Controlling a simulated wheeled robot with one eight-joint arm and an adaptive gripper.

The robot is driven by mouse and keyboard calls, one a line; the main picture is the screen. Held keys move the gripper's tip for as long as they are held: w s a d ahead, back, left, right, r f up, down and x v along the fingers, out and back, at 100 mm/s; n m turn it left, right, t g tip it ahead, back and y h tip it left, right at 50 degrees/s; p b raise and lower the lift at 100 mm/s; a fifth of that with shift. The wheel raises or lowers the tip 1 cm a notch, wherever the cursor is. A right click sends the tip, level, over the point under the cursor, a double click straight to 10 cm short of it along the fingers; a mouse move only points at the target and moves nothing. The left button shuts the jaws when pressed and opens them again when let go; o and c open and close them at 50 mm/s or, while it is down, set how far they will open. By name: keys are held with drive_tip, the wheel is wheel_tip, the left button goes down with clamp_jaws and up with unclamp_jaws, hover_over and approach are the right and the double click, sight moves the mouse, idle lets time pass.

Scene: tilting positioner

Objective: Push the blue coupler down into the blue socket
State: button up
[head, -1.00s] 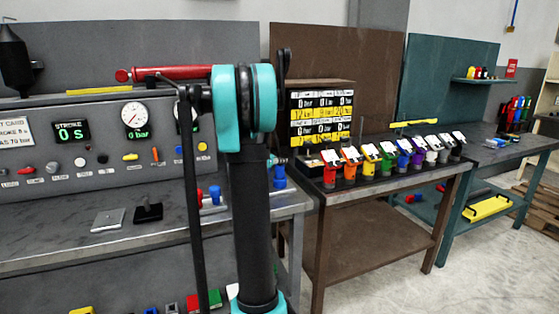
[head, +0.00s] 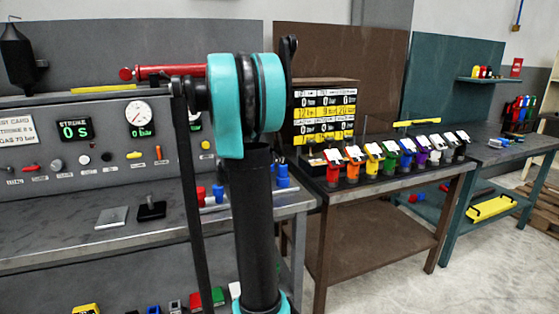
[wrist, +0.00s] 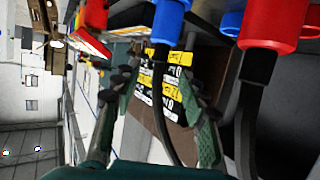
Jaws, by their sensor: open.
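In the wrist view a blue coupler (wrist: 167,22) with a dark hose shows at the top. My gripper (wrist: 161,68) is open, with one finger on each side of the hose, below the coupler in the picture. I see no clear grip on it. Another blue part (wrist: 231,22), partly cut off, lies between it and a red coupler (wrist: 275,22); I cannot tell whether it is the blue socket. In the head view a blue fitting (head: 282,175) stands at the bench's right end. My arm hides the gripper there.
More red and blue fittings (head: 216,194) sit left of my arm on the grey bench (head: 60,235). A gauge panel (head: 110,130) stands behind. A brown table (head: 390,185) with colored bins is to the right. Open floor (head: 400,285) lies at lower right.

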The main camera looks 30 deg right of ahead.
drive_tip(key=shift+v, duration=2.4)
